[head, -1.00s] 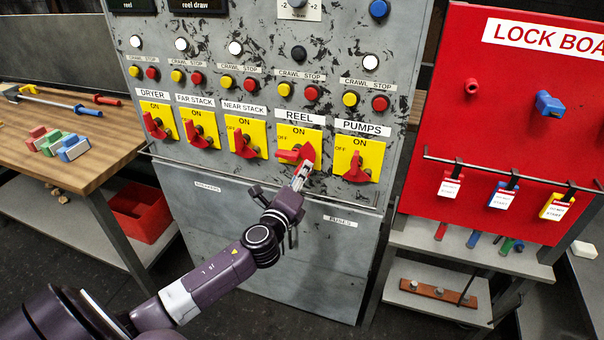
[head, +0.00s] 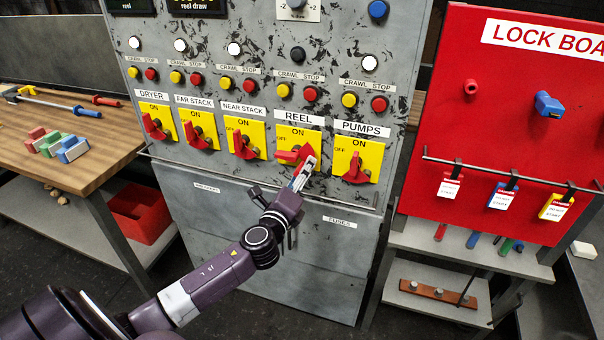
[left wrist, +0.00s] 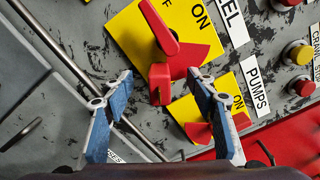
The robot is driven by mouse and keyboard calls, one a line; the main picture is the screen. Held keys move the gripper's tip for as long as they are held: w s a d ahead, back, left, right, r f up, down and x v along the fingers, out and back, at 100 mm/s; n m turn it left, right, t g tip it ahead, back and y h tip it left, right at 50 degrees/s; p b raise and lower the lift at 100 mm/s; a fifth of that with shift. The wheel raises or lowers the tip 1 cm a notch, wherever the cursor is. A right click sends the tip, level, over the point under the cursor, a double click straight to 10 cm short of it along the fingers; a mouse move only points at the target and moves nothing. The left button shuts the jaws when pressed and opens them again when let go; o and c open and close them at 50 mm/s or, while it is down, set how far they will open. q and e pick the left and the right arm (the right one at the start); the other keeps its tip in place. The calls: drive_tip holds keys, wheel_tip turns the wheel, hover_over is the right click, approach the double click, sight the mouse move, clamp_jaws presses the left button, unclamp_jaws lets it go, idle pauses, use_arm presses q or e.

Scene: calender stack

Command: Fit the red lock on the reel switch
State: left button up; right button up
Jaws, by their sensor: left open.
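The reel switch shows in the head view (head: 288,156) as a red handle on a yellow plate, under the REEL label. It also shows in the left wrist view (left wrist: 160,27), with its handle angled across the plate. A red block (left wrist: 160,84) that looks like the red lock sits at the switch's lower side. I cannot tell whether it is fastened there. My left gripper (head: 304,172) is open just below the switch. In the left wrist view its blue-padded fingers (left wrist: 159,98) stand apart either side of the block, without visible contact. My right gripper is not in view.
The pumps switch (head: 354,166) is close on the right, the near stack switch (head: 242,143) on the left. A rail (head: 345,202) runs below the panel. The red lock board (head: 480,140) has an empty red peg (head: 471,88) and hanging tags. A wooden bench (head: 90,165) stands left.

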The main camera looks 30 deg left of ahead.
use_arm(q)
drive_tip(key=v, duration=0.7)
idle(0.5)
idle(0.4)
drive_tip(key=s+f+n+g, duration=0.3)
drive_tip(key=s+f, duration=0.1)
drive_tip(key=f, duration=0.8)
drive_tip(key=s+f+n+g+h, duration=0.1)
drive_tip(key=s+f+n+g, duration=0.2)
drive_tip(key=f, duration=1)
drive_tip(key=s+f+n+g, duration=0.2)
drive_tip(key=s+f, duration=0.4)
drive_tip(key=f, duration=0.6)
drive_tip(key=s+d+f+n+g+h, duration=0.1)
drive_tip(key=s+d+f+n+g, duration=0.2)
drive_tip(key=s+f, duration=0.55)
drive_tip(key=s+d+f+n+g+h, duration=0.1)
drive_tip(key=s+d+f+n+g, duration=0.15)
drive_tip(key=s+f, duration=0.6)
drive_tip(key=s+d+f+n+g, duration=0.1)
drive_tip(key=s+d+f+n, duration=0.1)
drive_tip(key=s, duration=0.7)
drive_tip(key=s+d+f+n+g+h, duration=0.1)
drive_tip(key=s+d+f+n+g, duration=0.1)
drive_tip(key=s+d, duration=0.3)
drive_tip(key=s+f+n, duration=0.1)
drive_tip(key=s, duration=0.3)
drive_tip(key=shift+s+d+f, duration=0.4)
